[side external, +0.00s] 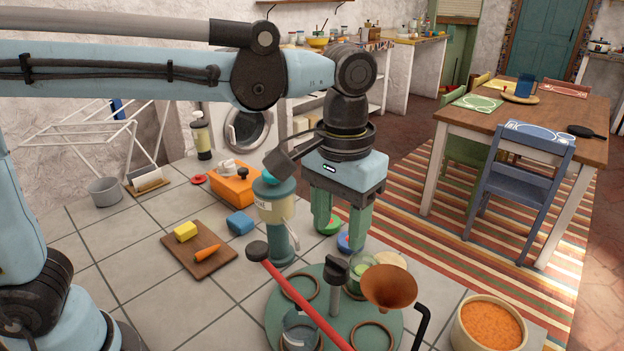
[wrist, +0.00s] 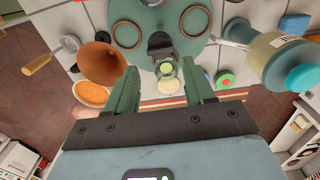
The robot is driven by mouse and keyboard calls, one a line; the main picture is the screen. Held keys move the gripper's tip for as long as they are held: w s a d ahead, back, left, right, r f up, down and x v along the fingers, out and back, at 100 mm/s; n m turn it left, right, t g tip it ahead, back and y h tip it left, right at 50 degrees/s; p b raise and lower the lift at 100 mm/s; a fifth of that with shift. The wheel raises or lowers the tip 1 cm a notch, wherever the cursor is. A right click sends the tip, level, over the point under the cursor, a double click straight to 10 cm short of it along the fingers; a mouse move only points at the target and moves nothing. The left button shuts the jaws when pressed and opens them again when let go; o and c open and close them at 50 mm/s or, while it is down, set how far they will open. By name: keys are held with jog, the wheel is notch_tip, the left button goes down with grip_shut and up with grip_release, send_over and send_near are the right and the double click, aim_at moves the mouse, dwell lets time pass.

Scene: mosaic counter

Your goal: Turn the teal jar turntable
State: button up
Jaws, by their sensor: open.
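The teal turntable (side external: 345,312) is a round plate on the tiled counter, with brown rings on top and a dark upright post (side external: 335,271). It also shows at the top of the wrist view (wrist: 160,18). A clear glass jar (side external: 365,280) stands by its far rim. In the wrist view a jar with green in it (wrist: 166,69) appears between my fingers. Another glass jar (side external: 299,328) is at the near side. My gripper (side external: 340,240) is open and empty, pointing down above and behind the turntable; its fingers frame the post and jar in the wrist view (wrist: 160,68).
A teal-capped dispenser (side external: 273,210) stands close left of my gripper. A red bar (side external: 305,300) crosses in front of the turntable. A copper funnel (side external: 390,287) and orange-filled bowl (side external: 488,324) are at the right.

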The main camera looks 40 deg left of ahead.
aim_at(337, 261)
jog(key=shift+f, duration=3.25)
grip_shut()
